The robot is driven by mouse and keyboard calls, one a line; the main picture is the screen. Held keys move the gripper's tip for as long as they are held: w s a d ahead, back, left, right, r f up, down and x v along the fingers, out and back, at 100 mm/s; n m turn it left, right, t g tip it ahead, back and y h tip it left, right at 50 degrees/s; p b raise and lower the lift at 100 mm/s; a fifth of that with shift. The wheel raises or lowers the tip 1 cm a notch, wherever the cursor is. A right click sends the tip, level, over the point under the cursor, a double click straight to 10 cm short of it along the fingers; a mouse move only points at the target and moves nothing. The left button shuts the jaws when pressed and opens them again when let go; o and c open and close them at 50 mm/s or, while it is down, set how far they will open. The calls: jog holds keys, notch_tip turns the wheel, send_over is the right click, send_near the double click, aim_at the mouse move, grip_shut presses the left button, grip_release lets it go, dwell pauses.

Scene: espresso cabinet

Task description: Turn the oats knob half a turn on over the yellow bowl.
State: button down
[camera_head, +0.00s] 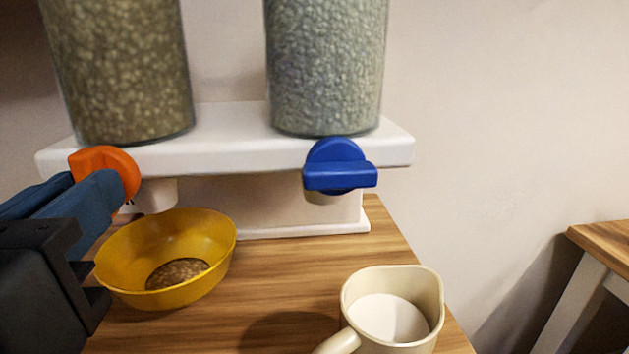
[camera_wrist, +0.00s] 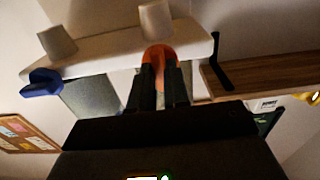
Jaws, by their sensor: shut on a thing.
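The dispenser's orange knob (camera_head: 105,160) sits under the left canister (camera_head: 125,75), which holds brownish flakes. My gripper (camera_head: 100,188) is shut on the orange knob; the wrist view shows both fingers on the orange knob (camera_wrist: 158,54). The yellow bowl (camera_head: 215,245) stands below the left spout (camera_head: 155,196), with a small brown heap (camera_head: 178,273) in it. The blue knob (camera_head: 338,168) is under the right canister (camera_head: 327,65), which holds pale grains, its bar level. My fingers hide part of the orange knob.
The white dispenser shelf (camera_head: 235,150) stands on a wooden top (camera_head: 285,265). A cream jug (camera_head: 435,310) with white contents stands at the front right. Another wooden surface (camera_head: 605,240) is at the far right.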

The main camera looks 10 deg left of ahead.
jog(key=shift+f+m, duration=0.1)
jog(key=shift+m, duration=0.4)
jog(key=c, duration=1.1)
grip_release()
jog(key=v, duration=0.7)
jog(key=shift+s, duration=0.4)
jog(key=shift+o, duration=0.4)
